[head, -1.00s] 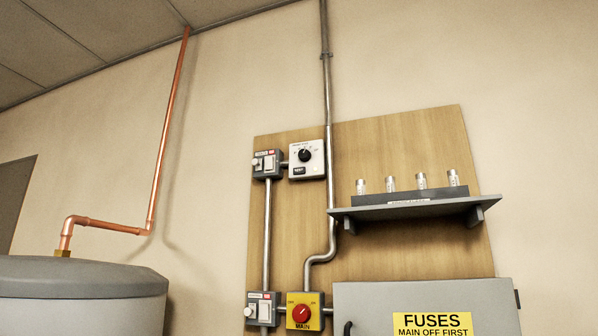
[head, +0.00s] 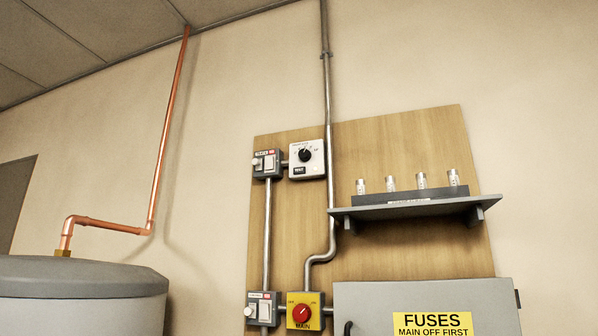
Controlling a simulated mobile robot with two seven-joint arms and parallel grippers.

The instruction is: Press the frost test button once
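A white control box (head: 307,159) with a black round dial (head: 304,154) is fixed near the top left of the wooden board. A small dark label or button (head: 299,171) sits below its dial; its lettering is too small to read. A grey switch box (head: 266,164) with white rockers and a red mark is beside it on the left. I cannot tell which part is the frost test button. Neither of my grippers shows in the head view.
The wooden board (head: 400,137) also carries a shelf (head: 413,208) with several glass fuses, a yellow main switch (head: 302,311) with a red knob, a lower switch box (head: 261,309) and a grey fuse cabinet (head: 372,298). A grey tank (head: 80,297) with copper pipe stands left.

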